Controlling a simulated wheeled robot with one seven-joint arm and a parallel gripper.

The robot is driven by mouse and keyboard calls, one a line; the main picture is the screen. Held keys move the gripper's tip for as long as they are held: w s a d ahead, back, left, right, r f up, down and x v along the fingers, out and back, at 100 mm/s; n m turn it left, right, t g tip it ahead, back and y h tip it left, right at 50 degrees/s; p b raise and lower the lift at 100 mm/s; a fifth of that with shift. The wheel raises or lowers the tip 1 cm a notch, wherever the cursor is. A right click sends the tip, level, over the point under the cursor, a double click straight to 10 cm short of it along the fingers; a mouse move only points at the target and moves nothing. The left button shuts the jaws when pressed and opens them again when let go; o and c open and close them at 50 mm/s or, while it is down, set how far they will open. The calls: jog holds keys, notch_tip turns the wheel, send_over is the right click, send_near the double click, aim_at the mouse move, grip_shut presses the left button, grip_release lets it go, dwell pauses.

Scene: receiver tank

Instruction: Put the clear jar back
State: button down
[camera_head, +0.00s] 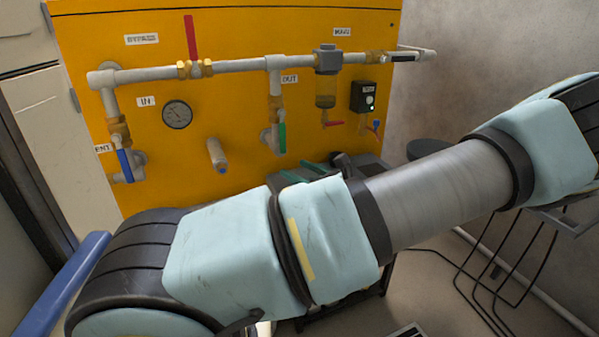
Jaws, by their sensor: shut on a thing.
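A clear jar-like bowl (325,92) hangs upright under a grey filter head (327,59) on the yellow panel. The panel's yellow shows through it. I cannot tell whether this is the task's jar. My arm, light blue and grey, crosses the front of the view from the right edge to the lower left. My gripper is not in view, and neither is anything it may hold.
The yellow panel (220,100) carries a pipe (230,67), a red-handled valve (191,38), a green-handled valve (282,137), a gauge (177,114) and a black box (364,97). A pipe stub (217,155) sticks out. Black cables (500,275) lie at the right.

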jog(key=shift+f, duration=0.1)
grip_release()
jog(key=shift+s+d, duration=0.1)
jog(key=p+v, duration=0.1)
jog(key=v, duration=1)
jog(key=shift+s+d+p, duration=0.25)
jog(key=shift+s+p, duration=0.05)
jog(key=shift+s, duration=0.05)
